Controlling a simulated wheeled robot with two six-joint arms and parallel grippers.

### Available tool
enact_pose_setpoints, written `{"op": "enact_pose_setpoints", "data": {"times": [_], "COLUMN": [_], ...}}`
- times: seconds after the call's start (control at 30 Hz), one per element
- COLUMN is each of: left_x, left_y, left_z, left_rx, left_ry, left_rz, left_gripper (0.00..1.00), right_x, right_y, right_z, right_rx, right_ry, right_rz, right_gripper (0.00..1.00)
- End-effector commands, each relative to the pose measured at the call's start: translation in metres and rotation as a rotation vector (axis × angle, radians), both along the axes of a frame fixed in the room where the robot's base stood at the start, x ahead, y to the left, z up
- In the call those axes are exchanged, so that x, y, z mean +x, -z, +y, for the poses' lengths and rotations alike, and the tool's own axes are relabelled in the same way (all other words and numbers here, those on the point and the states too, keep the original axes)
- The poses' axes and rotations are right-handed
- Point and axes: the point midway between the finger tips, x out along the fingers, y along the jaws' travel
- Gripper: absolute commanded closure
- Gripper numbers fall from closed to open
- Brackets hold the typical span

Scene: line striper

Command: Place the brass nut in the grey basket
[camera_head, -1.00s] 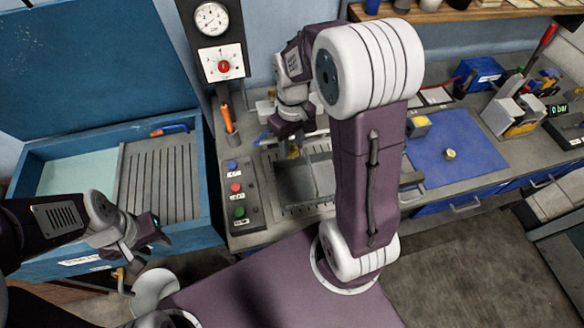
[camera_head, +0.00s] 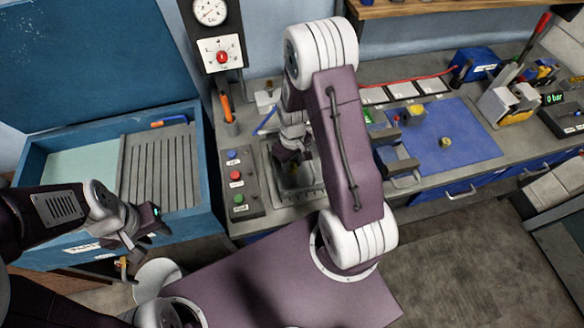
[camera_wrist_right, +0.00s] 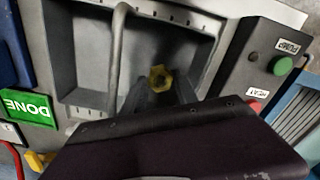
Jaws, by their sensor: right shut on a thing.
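The brass nut (camera_wrist_right: 160,78) is a small yellow hexagonal piece. It sits between the fingertips of my right gripper (camera_wrist_right: 158,88), which is shut on it. In the right wrist view the nut is over the inside of the grey basket (camera_wrist_right: 85,55), a box with sloping walls and a bar handle across it. Whether the nut touches the basket floor I cannot tell. In the head view my right gripper (camera_head: 292,172) points down at the basket (camera_head: 312,184), and the nut is hidden. My left gripper (camera_head: 128,258) is off to the left, by the blue cabinet; its jaw opening is unclear.
A button panel (camera_head: 238,185) stands left of the basket. A green DONE button (camera_wrist_right: 28,107) lies on its other side. Another brass piece (camera_head: 446,142) sits on a blue mat (camera_head: 470,150) to the right. An open blue cabinet (camera_head: 190,225) stands at left.

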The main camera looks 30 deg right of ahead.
Motion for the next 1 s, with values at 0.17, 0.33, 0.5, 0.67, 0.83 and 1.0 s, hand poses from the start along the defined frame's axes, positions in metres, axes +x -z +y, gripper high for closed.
{"op": "enact_pose_setpoints", "data": {"times": [0.17, 0.33, 0.5, 0.67, 0.83, 1.0], "left_x": [0.0, 0.0, 0.0, 0.0, 0.0, 0.0], "left_y": [-0.003, -0.003, 0.0, 0.0, 0.0, -0.003], "left_z": [0.0, 0.0, 0.0, 0.0, 0.0, 0.0], "left_rx": [0.0, 0.0, 0.0, 0.0, 0.0, 0.0], "left_ry": [0.0, 0.0, 0.0, 0.0, 0.0, 0.0], "left_rz": [0.0, 0.0, 0.0, 0.0, 0.0, 0.0], "left_gripper": [0.64, 0.64, 0.64, 0.64, 0.64, 0.64], "right_x": [-0.001, 0.0, 0.0, 0.0, 0.0, 0.0], "right_y": [0.028, 0.03, 0.034, 0.033, 0.033, 0.026], "right_z": [0.0, 0.0, 0.0, 0.0, 0.0, 0.0], "right_rx": [0.001, 0.0, 0.0, 0.0, 0.0, 0.0], "right_ry": [0.002, 0.001, 0.001, 0.001, 0.001, 0.001], "right_rz": [0.004, 0.0, 0.001, 0.001, 0.001, -0.001], "right_gripper": [1.0, 1.0, 1.0, 0.56, 0.56, 0.56]}}
